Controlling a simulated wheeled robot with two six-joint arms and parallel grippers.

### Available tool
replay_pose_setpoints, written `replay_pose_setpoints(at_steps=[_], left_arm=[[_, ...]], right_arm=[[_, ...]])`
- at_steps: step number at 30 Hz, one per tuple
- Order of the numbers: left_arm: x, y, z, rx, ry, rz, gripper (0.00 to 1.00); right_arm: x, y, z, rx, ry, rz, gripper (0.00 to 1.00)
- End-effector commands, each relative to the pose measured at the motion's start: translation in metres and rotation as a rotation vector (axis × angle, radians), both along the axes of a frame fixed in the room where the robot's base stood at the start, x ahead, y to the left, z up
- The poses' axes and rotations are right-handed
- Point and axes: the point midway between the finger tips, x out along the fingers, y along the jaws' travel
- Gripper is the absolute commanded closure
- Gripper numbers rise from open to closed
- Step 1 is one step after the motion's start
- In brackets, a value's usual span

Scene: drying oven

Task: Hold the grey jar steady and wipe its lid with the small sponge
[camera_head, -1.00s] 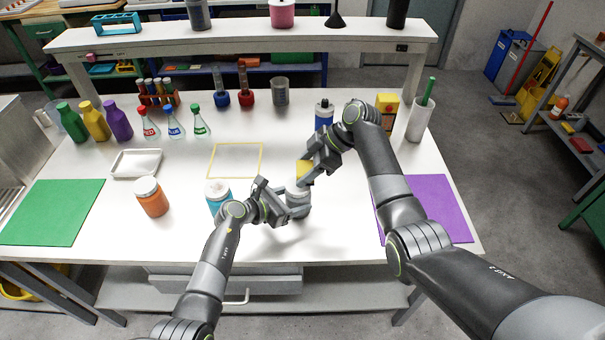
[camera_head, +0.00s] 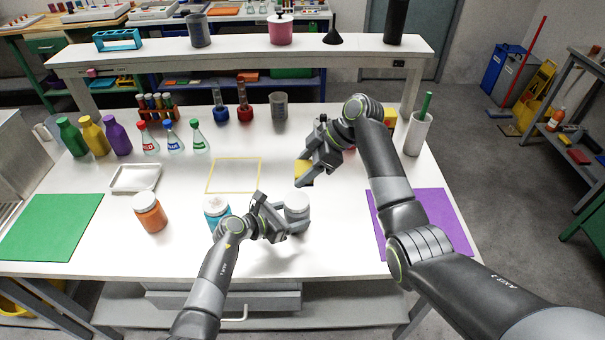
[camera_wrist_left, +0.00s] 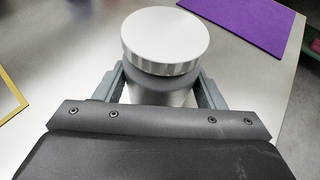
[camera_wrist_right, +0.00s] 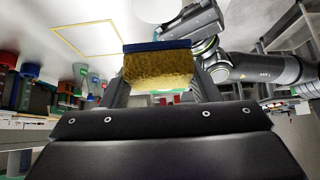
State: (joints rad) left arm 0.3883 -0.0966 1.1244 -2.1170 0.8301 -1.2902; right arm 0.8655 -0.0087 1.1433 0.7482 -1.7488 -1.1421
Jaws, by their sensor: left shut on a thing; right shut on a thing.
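The grey jar (camera_head: 296,209) with a white lid stands upright on the table. My left gripper (camera_head: 290,220) is shut around its body. In the left wrist view the jar's lid (camera_wrist_left: 165,38) sits above the two fingers (camera_wrist_left: 163,88). The small yellow sponge (camera_head: 303,171) is held by my right gripper (camera_head: 308,178), a little above and behind the jar, apart from the lid. In the right wrist view the sponge (camera_wrist_right: 158,68) has a dark blue face and sits between the fingers (camera_wrist_right: 160,92).
A blue jar (camera_head: 216,211) and an orange jar (camera_head: 149,213) stand left of the grey jar. A yellow square outline (camera_head: 234,175) lies behind them. A purple mat (camera_head: 445,220) is at the right, a green mat (camera_head: 48,226) at the left. Flasks (camera_head: 172,138) stand farther back.

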Motion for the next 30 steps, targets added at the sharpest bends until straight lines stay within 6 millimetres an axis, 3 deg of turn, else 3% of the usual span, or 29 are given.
replay_pose_setpoints(at_steps=[2, 3, 9, 20, 30], left_arm=[[0.000, 0.000, 0.000, -0.001, 0.001, 0.000, 0.60], [0.000, 0.000, 0.000, -0.001, 0.001, 0.000, 0.34], [0.000, 0.000, 0.000, 0.000, 0.000, 0.000, 0.11], [-0.002, 0.003, 0.001, 0.000, 0.000, 0.001, 0.11], [-0.026, 0.037, 0.018, 0.002, -0.002, 0.002, 0.11]], right_arm=[[0.000, 0.000, 0.000, 0.000, 0.000, 0.000, 0.69], [0.000, 0.000, 0.000, 0.000, 0.000, 0.000, 0.69], [0.000, 0.000, 0.000, 0.000, 0.000, 0.000, 0.69], [0.000, 0.000, 0.000, 0.000, 0.000, 0.000, 0.69], [0.000, 0.000, 0.000, 0.000, 0.000, 0.000, 0.69]])
